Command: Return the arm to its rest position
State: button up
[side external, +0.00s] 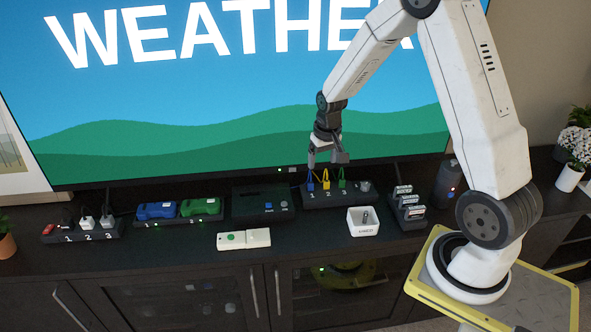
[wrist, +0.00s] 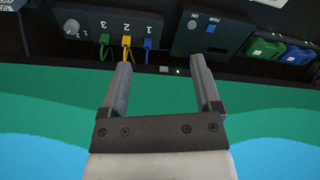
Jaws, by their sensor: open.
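My gripper (side external: 327,160) is above the back edge of the cabinet, in front of the television screen, just over a black box with numbered sockets (side external: 318,199). In the wrist view my gripper (wrist: 162,72) has its two fingers spread wide with nothing between them. Blue (side external: 310,183), yellow (side external: 326,181) and green (side external: 342,180) plugs with cables stand in the box's sockets. In the wrist view the yellow plug (wrist: 126,42) shows beyond the fingers, apart from them. My arm reaches up from its base at the right and bends down to the gripper.
The television (side external: 150,90) stands close behind the gripper. On the dark cabinet (side external: 180,258) are a black box with a blue button (side external: 262,205), a white bin (side external: 363,222), a card rack (side external: 408,210), blue (side external: 156,210) and green (side external: 201,206) blocks, and a white remote-like box (side external: 243,239).

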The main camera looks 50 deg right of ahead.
jog(key=s+a+r+n, duration=0.2)
jog(key=s+a, duration=0.4)
jog(key=a, duration=0.2)
jog(key=s+a+r+n+t, duration=0.1)
jog(key=s+a+r+n, duration=0.2)
jog(key=a, duration=0.6)
jog(key=shift+s+a+r+n+y, duration=0.2)
jog(key=shift+s+n+y, duration=0.1)
jog(key=shift+s, duration=1.1)
